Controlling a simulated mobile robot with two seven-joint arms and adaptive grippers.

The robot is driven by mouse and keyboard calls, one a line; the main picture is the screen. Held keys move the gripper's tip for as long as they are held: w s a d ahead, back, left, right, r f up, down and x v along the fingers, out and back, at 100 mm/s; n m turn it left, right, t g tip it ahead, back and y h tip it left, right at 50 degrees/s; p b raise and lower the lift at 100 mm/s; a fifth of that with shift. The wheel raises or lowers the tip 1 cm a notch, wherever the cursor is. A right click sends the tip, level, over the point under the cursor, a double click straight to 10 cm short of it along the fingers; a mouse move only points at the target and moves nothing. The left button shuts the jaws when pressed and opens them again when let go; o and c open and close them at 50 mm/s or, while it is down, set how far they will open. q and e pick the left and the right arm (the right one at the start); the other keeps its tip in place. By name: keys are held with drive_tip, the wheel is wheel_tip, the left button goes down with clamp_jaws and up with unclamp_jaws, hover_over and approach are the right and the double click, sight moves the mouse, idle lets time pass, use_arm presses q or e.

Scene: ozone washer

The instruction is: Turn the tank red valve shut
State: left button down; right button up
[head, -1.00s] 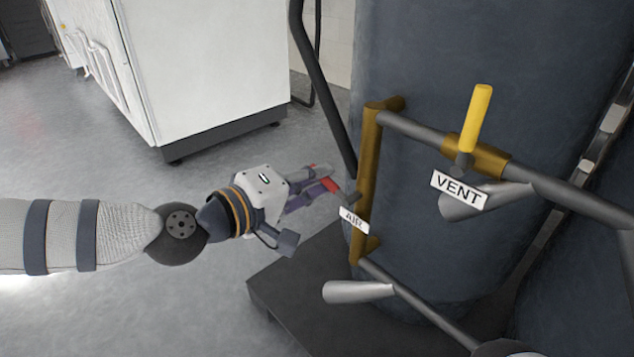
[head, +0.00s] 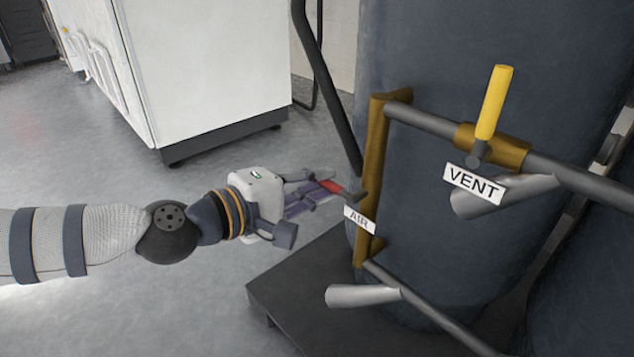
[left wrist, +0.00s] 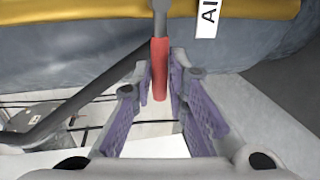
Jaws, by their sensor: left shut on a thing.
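The red valve (head: 330,187) is a short red-sleeved lever on a grey stem, beside the brass pipe piece with the AIR tag (head: 359,220). In the head view it points left from the pipe, toward my gripper. In the left wrist view the red lever (left wrist: 160,70) lies between the purple finger pads. My left gripper (head: 318,190) is shut on the red lever near its free end; the fingers partly hide it in the head view. The tank (head: 440,60) is the large dark blue-grey cylinder behind the pipes. My right gripper is not in view.
A yellow-handled valve (head: 494,102) with a VENT tag (head: 474,184) sits on the upper pipe. Grey cones (head: 362,296) stick out near the pipes. A black hose (head: 325,85) runs down beside the tank. A white cabinet (head: 205,70) stands behind; the floor at left is clear.

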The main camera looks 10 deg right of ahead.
use_arm(q)
drive_tip(key=c, duration=1.6)
unclamp_jaws()
drive_tip(key=shift+d, duration=0.1)
drive_tip(key=shift+o, duration=0.2)
drive_tip(key=v, duration=1.2)
